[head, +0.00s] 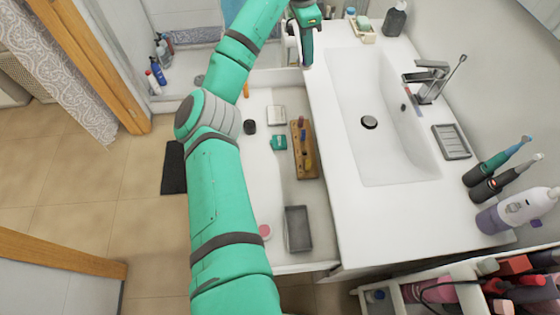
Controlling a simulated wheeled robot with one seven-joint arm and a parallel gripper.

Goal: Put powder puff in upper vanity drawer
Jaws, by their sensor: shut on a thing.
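The upper vanity drawer (255,172) is pulled open on the left side of the white vanity, and my arm covers part of it. My gripper (304,58) is at the top of the head view, by the far end of the countertop. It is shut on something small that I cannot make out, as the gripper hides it. A small round pink thing (265,231) lies in the near part of the drawer, partly beside my arm. It may be a puff, but I cannot tell.
The drawer holds a wooden holder (299,150), a grey tray (298,229), a green box (279,142) and a black round item (249,127). The sink (380,115) is right of it. Toothbrushes (497,160) stand farther right. Bare drawer floor shows between items.

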